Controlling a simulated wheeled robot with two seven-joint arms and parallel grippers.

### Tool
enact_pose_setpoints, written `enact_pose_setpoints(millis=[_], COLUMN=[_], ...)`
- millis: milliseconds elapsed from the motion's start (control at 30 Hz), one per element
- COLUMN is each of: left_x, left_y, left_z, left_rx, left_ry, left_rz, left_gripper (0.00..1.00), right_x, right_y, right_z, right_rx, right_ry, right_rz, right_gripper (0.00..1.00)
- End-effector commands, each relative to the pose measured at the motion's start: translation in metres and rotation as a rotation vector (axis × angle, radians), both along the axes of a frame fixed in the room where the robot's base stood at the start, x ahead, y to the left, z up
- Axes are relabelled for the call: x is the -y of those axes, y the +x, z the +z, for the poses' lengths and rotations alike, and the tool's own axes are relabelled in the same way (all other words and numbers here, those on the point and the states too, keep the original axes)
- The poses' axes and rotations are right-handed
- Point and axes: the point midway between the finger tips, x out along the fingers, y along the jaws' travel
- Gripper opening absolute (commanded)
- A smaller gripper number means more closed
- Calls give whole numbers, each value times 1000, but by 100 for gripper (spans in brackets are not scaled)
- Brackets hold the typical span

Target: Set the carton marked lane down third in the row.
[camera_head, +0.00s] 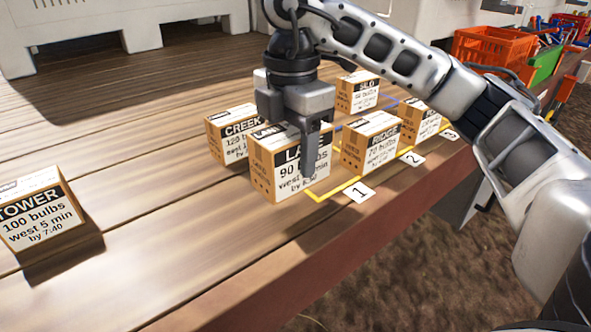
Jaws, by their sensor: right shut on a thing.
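The carton marked LANE (275,165), its label partly covered by a finger, is in my right gripper (295,150), which points down and is shut on it. The carton is upright at the near left end of the yellow-lined row; I cannot tell whether it touches the boards. The row has number tags 1 (360,192), 2 (413,159) and 3 (450,135) along the front edge. The RIDGE carton (368,145) and another carton with a partly hidden label (420,120) stand in the row. My left gripper is not in view.
The CREEK carton (228,135) stands behind LANE. A carton (358,92) stands behind the row, and the TOWER carton (45,215) is at far left. The wooden deck (160,190) between is clear. An orange crate (490,50) is at the back right.

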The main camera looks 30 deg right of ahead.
Motion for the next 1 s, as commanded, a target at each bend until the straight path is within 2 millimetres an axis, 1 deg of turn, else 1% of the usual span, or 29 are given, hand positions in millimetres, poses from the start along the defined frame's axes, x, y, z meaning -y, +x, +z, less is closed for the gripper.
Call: enact_pose_setpoints(millis=[33,233,333,400,533,933,967,1000], left_x=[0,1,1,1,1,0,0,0], left_y=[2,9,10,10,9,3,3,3], left_z=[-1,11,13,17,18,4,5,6], left_rx=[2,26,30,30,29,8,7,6], left_ry=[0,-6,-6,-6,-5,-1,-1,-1], left_rz=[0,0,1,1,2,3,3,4], left_gripper=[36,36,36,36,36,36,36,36], right_x=[4,12,20,18,18,17,17,17], right_y=[3,11,16,14,14,15,14,14], right_z=[-8,-18,-29,-39,-53,-61,-61,-60], right_rx=[-1,2,0,-2,1,3,1,1], right_ry=[3,1,0,0,1,1,1,0], right_rz=[-4,-1,-4,-1,-1,-1,0,-1], right_gripper=[17,17,17,17,17,17,57,68])
